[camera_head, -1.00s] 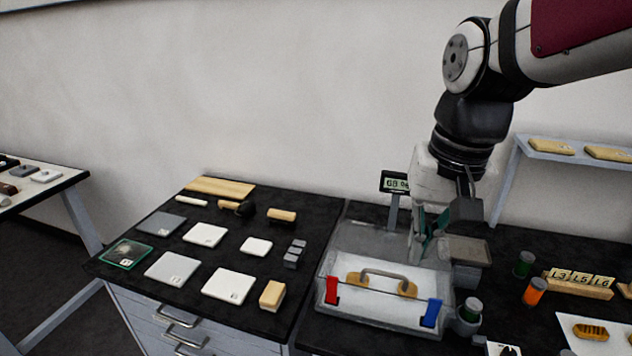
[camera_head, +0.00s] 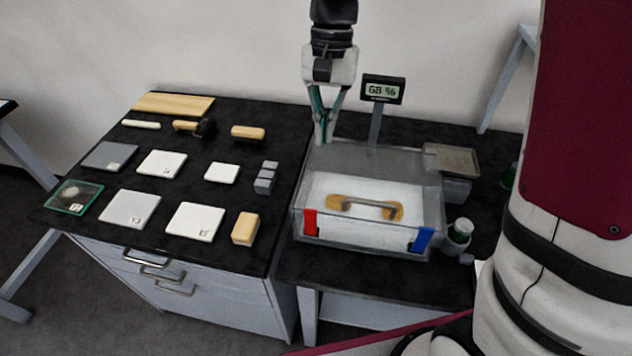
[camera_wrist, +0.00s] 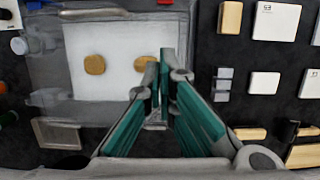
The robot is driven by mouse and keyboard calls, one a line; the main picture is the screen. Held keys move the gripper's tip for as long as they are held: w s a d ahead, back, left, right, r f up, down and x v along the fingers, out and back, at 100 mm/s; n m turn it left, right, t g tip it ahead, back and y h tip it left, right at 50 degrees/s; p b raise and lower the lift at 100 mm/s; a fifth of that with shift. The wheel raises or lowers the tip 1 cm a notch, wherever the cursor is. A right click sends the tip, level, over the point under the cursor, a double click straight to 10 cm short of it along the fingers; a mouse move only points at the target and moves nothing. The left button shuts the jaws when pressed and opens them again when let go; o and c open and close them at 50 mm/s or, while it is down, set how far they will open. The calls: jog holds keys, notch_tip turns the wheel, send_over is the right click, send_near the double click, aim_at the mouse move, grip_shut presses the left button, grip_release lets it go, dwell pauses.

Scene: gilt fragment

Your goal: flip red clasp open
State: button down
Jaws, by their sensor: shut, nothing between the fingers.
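The red clasp (camera_head: 310,222) sits on the left end of the front wall of a clear grey box (camera_head: 345,242) in the head view. It lies upright against the wall. At the top edge of the wrist view, a small red piece (camera_wrist: 165,2) shows, cut off by the frame. A blue clasp (camera_head: 422,240) is at the right end of the same wall. My gripper (camera_head: 325,138) points down over the back left of the box, behind and above the red clasp and apart from it. In the wrist view its teal-lined fingers (camera_wrist: 166,62) are shut and empty.
A grey handle (camera_head: 368,207) with tan ends lies inside the box area. A display (camera_head: 382,89) on a post stands behind the box. A bottle (camera_head: 460,231) and a small tray (camera_head: 452,158) are at its right. Tiles and blocks cover the left worktop (camera_head: 262,225).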

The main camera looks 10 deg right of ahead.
aim_at(317, 206)
jog(key=p+x, duration=0.1)
jog(key=x, duration=0.8)
jog(key=shift+s+f, duration=0.15)
jog(key=shift+f, duration=0.1)
jog(key=s, duration=0.1)
jog(key=s+a+p, duration=0.1)
jog(key=s, duration=0.1)
jog(key=shift+a+f, duration=0.1)
jog(key=shift+f, duration=0.05)
jog(key=shift+s+a+f, duration=0.1)
jog(key=shift+s+a, duration=0.05)
jog(key=shift+s, duration=0.2)
